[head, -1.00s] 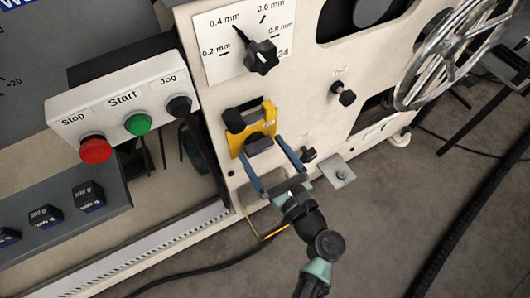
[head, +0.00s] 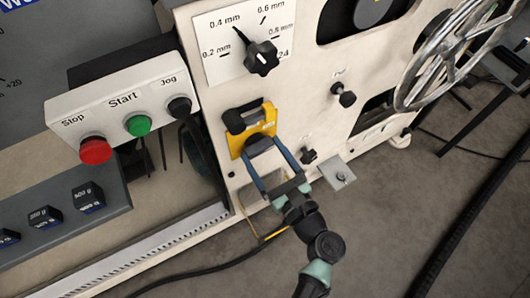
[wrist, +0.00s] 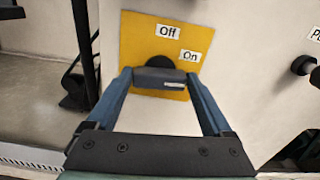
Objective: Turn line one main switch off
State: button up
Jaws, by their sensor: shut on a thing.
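The main switch is a yellow plate (head: 268,119) low on the cream machine panel, and it also shows in the wrist view (wrist: 135,42). In the wrist view it bears an "Off" label (wrist: 168,32) above the handle and an "On" label (wrist: 190,56) to the upper right. The dark handle (wrist: 160,77) lies roughly level across the picture in front of a black disc. My gripper (head: 263,146) is shut on this handle, one blue finger at each end. I cannot tell which label the handle points at.
A box with red stop (head: 95,150), green start (head: 138,125) and black jog buttons is at left. A thickness dial (head: 262,58) is above the switch. A small black knob (head: 308,155) and a grey bracket (head: 338,173) are close on the right. A handwheel (head: 445,60) is farther right.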

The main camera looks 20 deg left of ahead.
jog(key=n+b, duration=0.1)
jog(key=n, duration=0.3)
jog(key=shift+f, duration=0.15)
jog(key=n+b, duration=0.1)
jog(key=n, duration=0.3)
jog(key=shift+s+f+n+b, duration=0.15)
jog(key=shift+n+b, duration=0.2)
jog(key=shift+n, duration=0.05)
jog(key=n+b, duration=0.2)
jog(key=n, duration=0.2)
jog(key=shift+a+f+n+b, duration=0.1)
jog(key=shift+n+b, duration=1.2)
jog(key=shift+n, duration=0.9)
jog(key=o, duration=1.1)
jog(key=shift+o, duration=0.2)
jog(key=shift+s, duration=0.1)
